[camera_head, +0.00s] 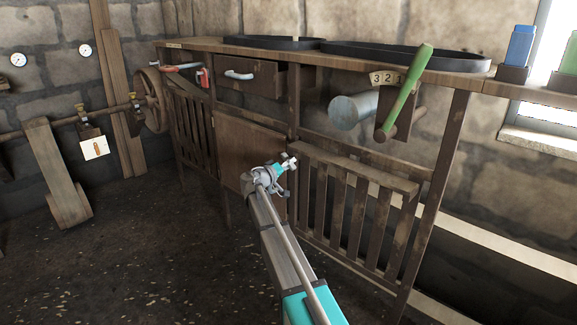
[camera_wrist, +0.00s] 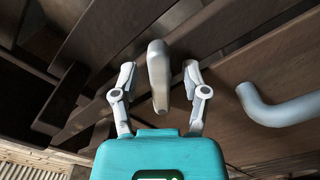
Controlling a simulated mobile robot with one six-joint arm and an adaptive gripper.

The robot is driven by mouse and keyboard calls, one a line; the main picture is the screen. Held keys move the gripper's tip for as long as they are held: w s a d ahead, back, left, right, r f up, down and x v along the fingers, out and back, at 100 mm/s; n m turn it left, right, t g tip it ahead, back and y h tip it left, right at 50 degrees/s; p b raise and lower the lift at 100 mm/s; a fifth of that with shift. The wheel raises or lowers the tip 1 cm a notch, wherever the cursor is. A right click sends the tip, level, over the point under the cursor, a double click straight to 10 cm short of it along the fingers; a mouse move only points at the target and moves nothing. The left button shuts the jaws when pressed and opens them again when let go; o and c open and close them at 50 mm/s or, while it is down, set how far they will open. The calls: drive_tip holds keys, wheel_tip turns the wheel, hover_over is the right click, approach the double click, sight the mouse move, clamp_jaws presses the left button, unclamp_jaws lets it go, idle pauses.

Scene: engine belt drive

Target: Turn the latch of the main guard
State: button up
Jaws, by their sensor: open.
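My gripper (camera_head: 285,166) is at the front of the wooden frame, near the top left corner of a slatted wooden guard (camera_head: 366,178). In the wrist view my gripper (camera_wrist: 158,72) is open, with one finger on each side of a pale grey lever that looks like the latch (camera_wrist: 157,62). The latch stands between the fingers with a gap visible on both sides. Dark wooden bars (camera_wrist: 97,50) lie behind it. In the head view I cannot make out the latch apart from my gripper.
A curved grey handle (camera_wrist: 277,110) is close to the right finger in the wrist view. A plain brown panel (camera_head: 240,143) is left of my gripper. A green lever (camera_head: 408,90) and a grey cylinder (camera_head: 352,110) stick out at upper right.

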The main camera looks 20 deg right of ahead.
clamp_jaws()
drive_tip(key=shift+m, duration=0.3)
drive_tip(key=shift+w+f+m, duration=0.1)
drive_tip(key=shift+w+m, duration=0.1)
drive_tip(key=shift+m, duration=1.8)
unclamp_jaws()
drive_tip(key=shift+a, duration=0.1)
